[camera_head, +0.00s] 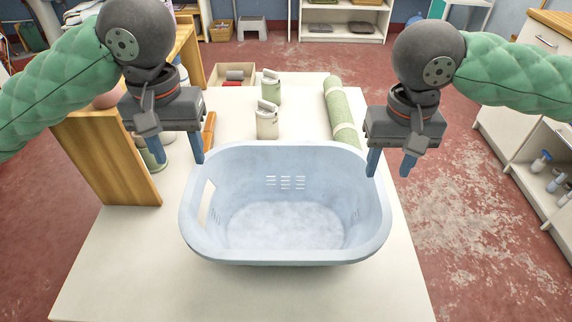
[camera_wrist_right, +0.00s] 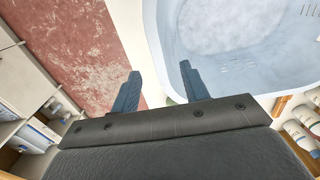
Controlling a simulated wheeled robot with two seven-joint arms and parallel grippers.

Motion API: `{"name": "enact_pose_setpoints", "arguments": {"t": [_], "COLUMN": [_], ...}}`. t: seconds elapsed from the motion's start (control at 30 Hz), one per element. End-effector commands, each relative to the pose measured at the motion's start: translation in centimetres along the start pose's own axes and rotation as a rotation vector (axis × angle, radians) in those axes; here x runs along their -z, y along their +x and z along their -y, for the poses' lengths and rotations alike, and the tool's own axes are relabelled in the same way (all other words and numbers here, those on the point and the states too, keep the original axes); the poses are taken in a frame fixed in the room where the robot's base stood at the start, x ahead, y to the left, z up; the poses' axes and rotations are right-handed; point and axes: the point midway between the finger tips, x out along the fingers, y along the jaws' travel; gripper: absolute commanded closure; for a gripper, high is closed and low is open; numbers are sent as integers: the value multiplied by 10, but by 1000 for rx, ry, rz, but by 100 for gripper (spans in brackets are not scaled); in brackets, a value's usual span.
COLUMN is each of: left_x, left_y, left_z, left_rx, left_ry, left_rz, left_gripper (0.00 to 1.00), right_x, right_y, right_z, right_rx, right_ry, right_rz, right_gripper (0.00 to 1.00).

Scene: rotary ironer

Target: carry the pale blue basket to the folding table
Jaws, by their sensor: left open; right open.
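The pale blue basket (camera_head: 285,253) stands upright and looks empty on a white-topped table (camera_head: 130,260). It has slots in its far wall and a handle opening at its left end. My left gripper (camera_head: 176,161) is open above the basket's far left rim. My right gripper (camera_head: 390,170) is open at the basket's right rim. In the right wrist view the basket (camera_wrist_right: 215,35) lies beyond the fingers of my right gripper (camera_wrist_right: 159,70), its rim between the fingertips in the picture. Neither gripper visibly holds it. I cannot tell whether this table is the folding table.
A wooden panel (camera_head: 110,160) stands at the table's left. A cabinet with bottles (camera_head: 545,165) is on the right. Red floor (camera_head: 455,225) is clear between table and cabinet.

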Motion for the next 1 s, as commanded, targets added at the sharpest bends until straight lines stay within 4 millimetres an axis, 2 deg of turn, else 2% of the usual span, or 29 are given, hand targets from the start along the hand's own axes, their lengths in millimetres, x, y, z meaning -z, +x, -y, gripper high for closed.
{"name": "enact_pose_setpoints", "arguments": {"t": [0.1,0.33,1.0], "left_x": [0,0,0], "left_y": [0,0,-3], "left_z": [0,0,0], "left_rx": [0,0,0], "left_ry": [0,0,0], "left_rz": [0,0,0], "left_gripper": [49,49,49], "right_x": [1,0,0], "right_y": [-22,-48,-57], "right_z": [0,0,0], "right_rx": [1,0,0], "right_ry": [0,0,0], "right_rz": [-2,-1,1], "right_gripper": [55,55,55]}}
